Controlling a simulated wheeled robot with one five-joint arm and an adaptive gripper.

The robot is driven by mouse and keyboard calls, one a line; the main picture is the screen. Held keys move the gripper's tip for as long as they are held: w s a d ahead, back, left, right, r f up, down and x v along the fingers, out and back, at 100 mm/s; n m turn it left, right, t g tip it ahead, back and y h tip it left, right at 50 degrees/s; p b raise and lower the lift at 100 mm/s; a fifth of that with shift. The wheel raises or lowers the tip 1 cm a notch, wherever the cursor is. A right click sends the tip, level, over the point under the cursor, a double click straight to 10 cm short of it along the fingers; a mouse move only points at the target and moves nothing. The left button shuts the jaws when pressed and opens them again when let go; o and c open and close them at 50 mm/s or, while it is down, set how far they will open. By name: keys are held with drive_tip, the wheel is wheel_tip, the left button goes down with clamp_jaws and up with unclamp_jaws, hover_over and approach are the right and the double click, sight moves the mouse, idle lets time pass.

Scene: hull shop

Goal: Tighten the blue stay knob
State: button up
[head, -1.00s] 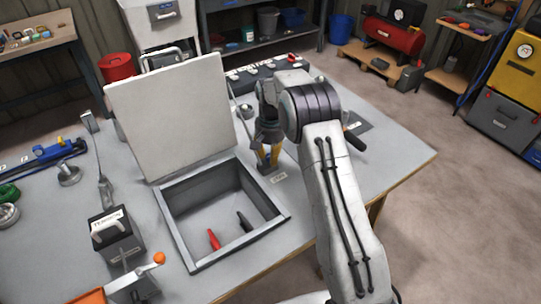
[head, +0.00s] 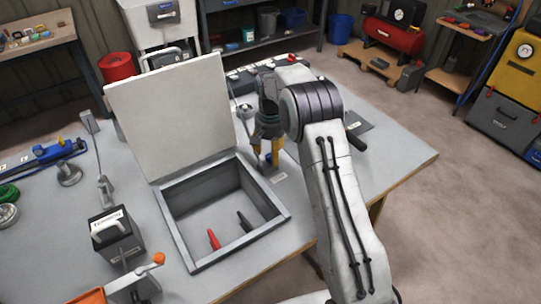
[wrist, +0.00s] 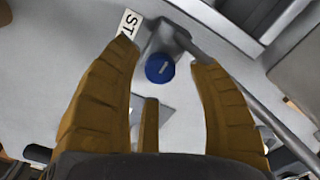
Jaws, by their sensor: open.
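The blue stay knob (wrist: 160,68) is a small round cap with a pale line across its top, seen in the wrist view. It sits on a grey bracket (wrist: 160,38) beside a grey rod (wrist: 235,78). The raised pale hatch lid (head: 170,110) stands tilted left of my gripper.
The hatch frame (head: 185,235) surrounds a recess holding a red-handled item (head: 214,239) and a black one (head: 244,222). A label (head: 278,177) lies by my gripper. A black box (head: 117,238) stands at the left. The bench's right side is mostly clear.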

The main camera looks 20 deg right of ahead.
sight(270, 156)
wheel_tip(270, 156, up, 10)
idle(0.5)
drive_tip(key=shift+r, duration=0.1)
idle(0.4)
